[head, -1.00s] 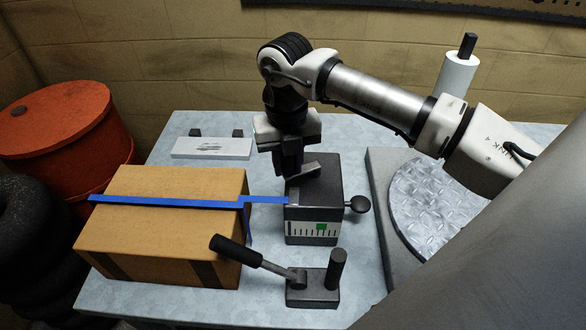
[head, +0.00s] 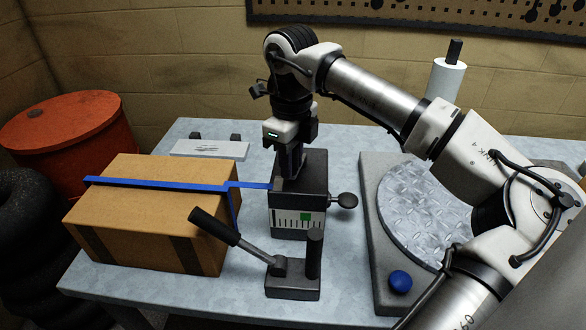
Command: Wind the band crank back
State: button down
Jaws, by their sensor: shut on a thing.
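A dark knob (head: 347,200) sticks out of the tensioner's right side.
A lever (head: 215,227) on a small dark base stands in front of the tensioner. A round metal plate (head: 425,210) with a blue button (head: 400,281) is at right. A white roll (head: 445,80) stands behind. A red drum (head: 70,150) is at left.

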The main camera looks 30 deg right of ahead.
jog(key=shift+s+d+n+b, duration=0.2)
jog(key=shift+s+d+n, duration=0.1)
jog(key=shift+n, duration=0.55)
jog(key=shift+s+d+n+b, duration=0.2)
jog(key=shift+s+d+n, duration=0.1)
jog(key=shift+n, duration=0.55)
jog(key=shift+d, duration=0.1)
jog(key=c, duration=1.2)
grip_release()
jog(key=shift+s+d, duration=0.1)
jog(key=shift+o, duration=0.2)
jog(key=shift+r, duration=0.15)
jog(key=shift+r, duration=0.2)
notch_tip(320, 180, up, 13)
jog(key=p, duration=0.9)
